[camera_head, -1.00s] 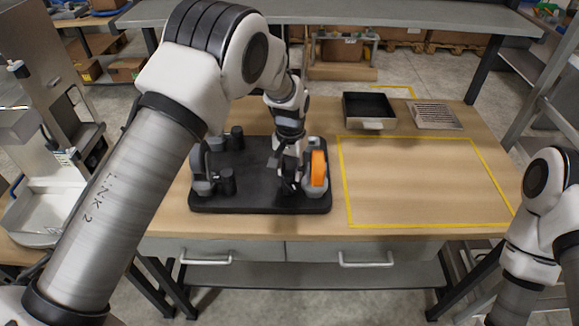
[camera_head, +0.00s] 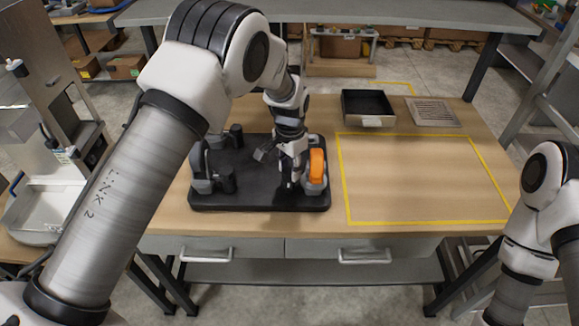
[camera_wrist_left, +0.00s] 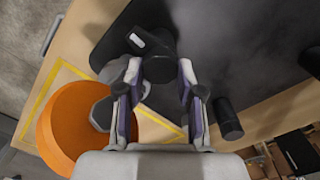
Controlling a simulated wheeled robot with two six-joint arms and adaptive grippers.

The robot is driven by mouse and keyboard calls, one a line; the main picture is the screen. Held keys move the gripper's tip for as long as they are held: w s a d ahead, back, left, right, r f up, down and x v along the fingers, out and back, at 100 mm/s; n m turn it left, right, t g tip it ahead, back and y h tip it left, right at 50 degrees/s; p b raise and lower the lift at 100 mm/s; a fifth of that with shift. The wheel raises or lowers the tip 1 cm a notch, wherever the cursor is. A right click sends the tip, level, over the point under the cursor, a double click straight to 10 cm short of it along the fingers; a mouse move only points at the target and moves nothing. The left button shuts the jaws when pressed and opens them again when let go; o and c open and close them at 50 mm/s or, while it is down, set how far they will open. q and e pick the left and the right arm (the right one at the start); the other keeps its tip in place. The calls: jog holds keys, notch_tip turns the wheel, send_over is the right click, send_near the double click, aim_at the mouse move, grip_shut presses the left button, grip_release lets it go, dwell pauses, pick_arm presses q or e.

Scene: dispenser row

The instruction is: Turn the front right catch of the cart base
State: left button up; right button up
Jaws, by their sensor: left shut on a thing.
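The cart base (camera_head: 262,200) is a black plate on the table, with grey wheel mounts and black cylindrical catches. My left gripper (camera_head: 288,182) points down over its front right part, beside the orange wheel (camera_head: 317,163). In the left wrist view, the gripper (camera_wrist_left: 159,75) is shut on the front right catch (camera_wrist_left: 160,62), a black cylinder with a white-marked lever (camera_wrist_left: 137,40) at its side. Another black catch (camera_wrist_left: 228,120) stands apart on the plate, to the right. In the head view the gripper mostly hides the held catch. My right gripper is out of frame.
The orange wheel (camera_wrist_left: 62,125) is close to the left finger in the wrist view. A yellow-outlined area (camera_head: 425,180) right of the base is empty. A black tray (camera_head: 368,122) and a slatted metal piece (camera_head: 433,112) lie behind it.

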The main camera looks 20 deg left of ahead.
pick_arm(q)
jog(key=shift+s+f, duration=0.1)
jog(key=shift+f, duration=0.05)
jog(key=o, duration=1.2)
jog(key=shift+c, duration=0.2)
jog(key=shift+w+d, duration=0.1)
jog(key=shift+w, duration=0.1)
notch_tip(320, 180, up, 12)
jog(key=shift+w, duration=0.1)
